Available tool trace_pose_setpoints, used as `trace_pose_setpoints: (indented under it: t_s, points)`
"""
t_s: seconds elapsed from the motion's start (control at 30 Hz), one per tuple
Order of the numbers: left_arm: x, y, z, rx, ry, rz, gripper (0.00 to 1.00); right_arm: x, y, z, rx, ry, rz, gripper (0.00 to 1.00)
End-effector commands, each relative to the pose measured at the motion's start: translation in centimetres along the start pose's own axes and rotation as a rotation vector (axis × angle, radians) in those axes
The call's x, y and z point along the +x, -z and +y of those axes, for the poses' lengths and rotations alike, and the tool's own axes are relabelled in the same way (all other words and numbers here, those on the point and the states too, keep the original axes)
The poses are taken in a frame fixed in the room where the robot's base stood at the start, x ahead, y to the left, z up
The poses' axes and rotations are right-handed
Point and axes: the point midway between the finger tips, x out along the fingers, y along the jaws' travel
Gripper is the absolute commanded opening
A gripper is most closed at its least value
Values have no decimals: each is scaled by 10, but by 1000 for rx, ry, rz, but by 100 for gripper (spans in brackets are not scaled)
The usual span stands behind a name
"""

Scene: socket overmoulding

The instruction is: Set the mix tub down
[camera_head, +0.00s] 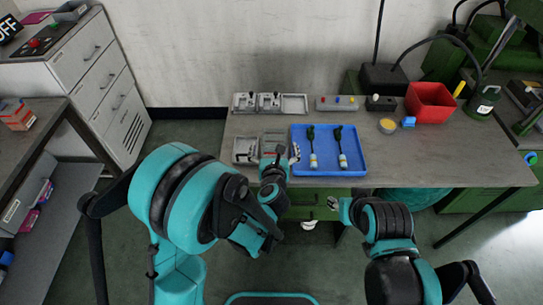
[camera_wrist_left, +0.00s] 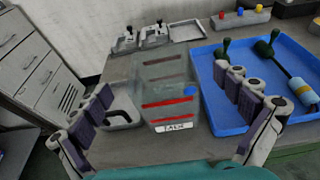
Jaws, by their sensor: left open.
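The mix tub (camera_wrist_left: 168,92) is a clear, box-like tub with red lines and a white label on its front. It appears upright on the grey bench beside the blue tray; it also shows in the head view (camera_head: 272,145), partly behind my left gripper. My left gripper (camera_head: 279,156) is open. In the left wrist view its fingers (camera_wrist_left: 170,88) are spread on either side of the tub, with visible gaps. My right gripper (camera_head: 333,204) is low at the bench's front edge, away from the tub; its jaws are too small to read.
The blue tray (camera_head: 326,171) holds two dark-handled tools close to the tub's right. A grey mould part (camera_head: 245,150) lies just left. Mould plates (camera_head: 270,103), a button box (camera_head: 337,103) and a red bin (camera_head: 431,103) stand at the back. Bare bench lies right of the tray.

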Motion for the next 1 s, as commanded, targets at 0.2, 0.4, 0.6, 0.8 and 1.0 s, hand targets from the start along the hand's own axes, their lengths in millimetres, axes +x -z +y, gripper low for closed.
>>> trace_pose_setpoints:
  t_s: [0.2, 0.4, 0.6, 0.8, 1.0]
  points:
    - [23, 4, 0, 1, -2, -1, 100, 8, -6, 0, 0, 0, 0, 40]
    - [53, 6, 0, 2, -2, -1, 100, 16, -12, 0, 0, 0, 0, 40]
    - [57, 4, 0, 3, 0, -2, 100, 16, -11, 0, 0, 0, 0, 40]
    - [57, 4, 0, 3, 0, -2, 63, 15, -11, 0, 0, 0, 0, 40]
    - [57, 4, 0, 3, 0, -2, 27, 16, -11, 0, 0, 0, 0, 40]
